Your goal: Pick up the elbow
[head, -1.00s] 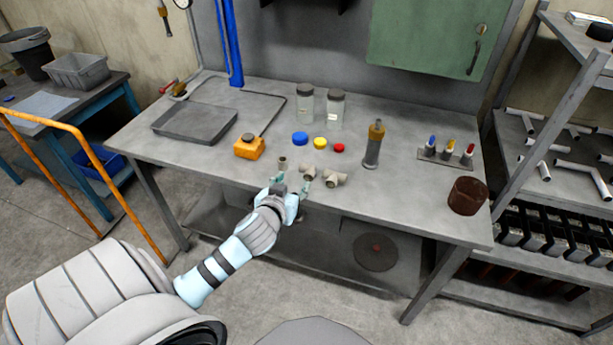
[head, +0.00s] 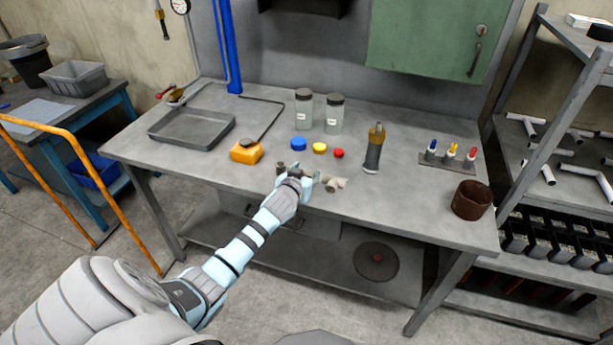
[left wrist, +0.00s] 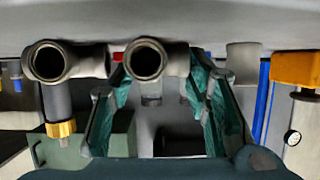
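The beige elbow (left wrist: 150,62) shows in the middle of the left wrist view, its round opening facing the camera. In the head view it is mostly hidden behind my left gripper (head: 296,179), near the bench's front edge. In the left wrist view the teal fingers of my left gripper (left wrist: 160,98) are apart, one on each side of the elbow, with visible gaps. I cannot tell whether either finger touches it. My right gripper is in neither view.
A tee fitting (head: 335,184) lies close to the right of the elbow, and a small coupling (head: 281,167) stands close to its left. Behind are blue (head: 299,144), yellow (head: 320,148) and red (head: 338,153) caps. An orange block (head: 246,152) sits farther left.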

